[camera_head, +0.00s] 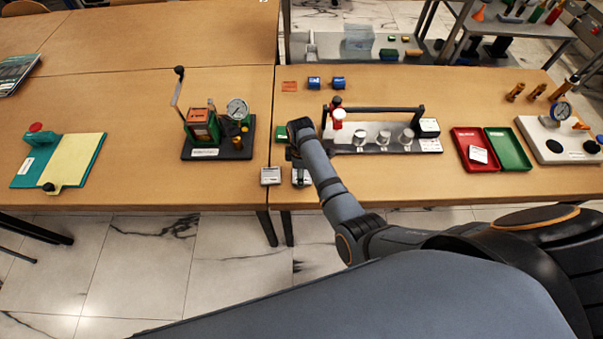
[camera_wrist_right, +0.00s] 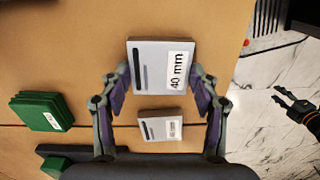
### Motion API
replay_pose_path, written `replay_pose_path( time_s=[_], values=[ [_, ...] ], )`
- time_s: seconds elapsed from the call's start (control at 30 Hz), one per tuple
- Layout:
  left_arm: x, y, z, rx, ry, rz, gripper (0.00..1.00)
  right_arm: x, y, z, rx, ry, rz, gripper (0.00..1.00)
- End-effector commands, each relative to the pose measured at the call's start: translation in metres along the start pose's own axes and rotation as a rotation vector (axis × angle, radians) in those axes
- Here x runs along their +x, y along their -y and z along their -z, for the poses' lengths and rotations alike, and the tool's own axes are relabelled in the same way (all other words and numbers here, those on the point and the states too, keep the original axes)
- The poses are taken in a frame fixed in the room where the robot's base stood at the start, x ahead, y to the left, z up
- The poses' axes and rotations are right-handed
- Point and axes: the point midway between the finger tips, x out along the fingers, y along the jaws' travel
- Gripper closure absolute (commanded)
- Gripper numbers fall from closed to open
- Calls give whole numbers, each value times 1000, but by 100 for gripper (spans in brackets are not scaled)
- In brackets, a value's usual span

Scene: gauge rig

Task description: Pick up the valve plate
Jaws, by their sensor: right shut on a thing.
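A light grey plate (camera_wrist_right: 150,68) with a dark slot and a "40 mm" label, which I take to be the valve plate, sits between the purple finger pads of my right gripper (camera_wrist_right: 160,98). My right gripper is shut on it. In the head view the plate (camera_head: 301,178) is partly hidden by my right arm. A smaller-looking grey slotted plate (camera_wrist_right: 160,126) lies beside it; it also shows in the head view (camera_head: 270,175). Its label is too small to read. My left gripper (camera_wrist_right: 281,97) shows in the wrist view over the floor, with its fingers apart and empty.
Green blocks (camera_wrist_right: 40,112) lie behind the plates. A gauge stand (camera_head: 225,150) is on the left. The table's front edge is close.

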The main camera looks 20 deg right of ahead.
Motion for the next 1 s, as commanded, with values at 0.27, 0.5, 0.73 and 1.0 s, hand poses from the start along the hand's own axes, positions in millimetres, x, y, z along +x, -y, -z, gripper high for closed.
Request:
replay_pose_path(
  time_s=[0.27, 0.5, 0.73, 1.0],
  values=[
    [-43, 3, 4, 0, 0, 0, 60, -40, -1, 0, 0, 0, -2, 75],
    [-119, 9, 12, 0, 0, 0, 60, -82, 24, -17, 0, 2, 2, 75],
    [-161, 13, 16, 0, 0, 1, 60, -101, 57, -37, 2, 0, 1, 75],
    [-156, 13, 16, 0, -1, 1, 60, -120, 99, -66, 1, -1, -2, 75]
  ],
)
